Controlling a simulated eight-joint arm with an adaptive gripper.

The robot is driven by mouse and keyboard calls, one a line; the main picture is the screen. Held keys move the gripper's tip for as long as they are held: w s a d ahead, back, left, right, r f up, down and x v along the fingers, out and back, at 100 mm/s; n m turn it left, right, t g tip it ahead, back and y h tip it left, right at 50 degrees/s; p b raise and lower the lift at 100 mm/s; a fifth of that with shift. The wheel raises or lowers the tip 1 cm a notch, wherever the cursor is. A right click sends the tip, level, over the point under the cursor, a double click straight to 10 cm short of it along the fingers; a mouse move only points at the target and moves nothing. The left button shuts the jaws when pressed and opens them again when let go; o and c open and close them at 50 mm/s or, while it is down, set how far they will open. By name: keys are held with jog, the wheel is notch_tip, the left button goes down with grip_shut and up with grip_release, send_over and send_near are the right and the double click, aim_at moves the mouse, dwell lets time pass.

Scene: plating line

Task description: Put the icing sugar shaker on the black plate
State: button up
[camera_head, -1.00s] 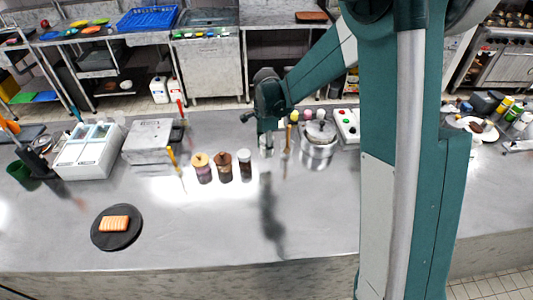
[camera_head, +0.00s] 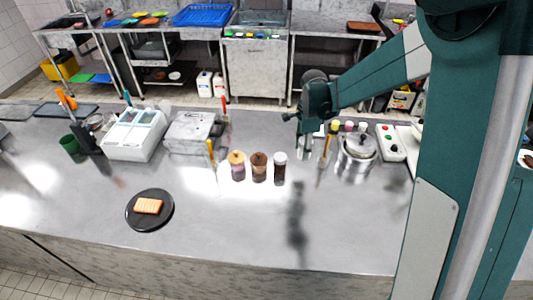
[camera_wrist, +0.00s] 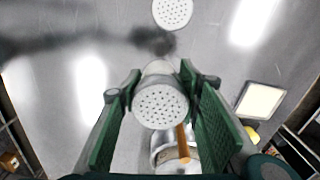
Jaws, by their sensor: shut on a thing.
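The icing sugar shaker (camera_wrist: 160,106), with a pale perforated round top, is between the two green fingers of my gripper (camera_wrist: 162,100) in the wrist view. My gripper is shut on it. In the head view my gripper (camera_head: 306,138) is right of the row of jars, and the shaker is mostly hidden and small there. I cannot tell whether its base touches the counter. The black plate (camera_head: 163,221) lies at the front left of the counter, well away from my gripper.
Three jars (camera_head: 259,168) stand left of my gripper; a perforated lid (camera_wrist: 172,13) shows in the wrist view. A steel pot (camera_head: 356,158) and a wooden-handled brush (camera_head: 325,150) stand to the right. White bins (camera_head: 134,135) are behind the plate. The front counter is clear.

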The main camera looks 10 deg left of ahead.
jog(key=a, duration=0.5)
jog(key=s+a+n, duration=0.1)
jog(key=a, duration=0.5)
jog(key=a+r+n, duration=0.1)
jog(key=a, duration=0.4)
jog(key=shift+s+a+r+p, duration=0.1)
jog(key=shift+s+a+p, duration=0.2)
jog(key=shift+a, duration=0.05)
jog(key=s+a+r+n, duration=0.1)
jog(key=s+a+n, duration=0.1)
jog(key=s+a, duration=0.6)
jog(key=s+a+r+n+p, duration=0.1)
jog(key=s+a, duration=0.7)
jog(key=a, duration=1.1)
jog(key=s+a+n, duration=0.4)
jog(key=s+a, duration=0.4)
jog(key=a, duration=0.6)
jog(key=shift+a+r, duration=0.35)
jog(key=shift+r, duration=0.05)
jog(key=shift+f, duration=0.1)
jog(key=shift+f+p, duration=0.45)
jog(key=shift+f, duration=2.6)
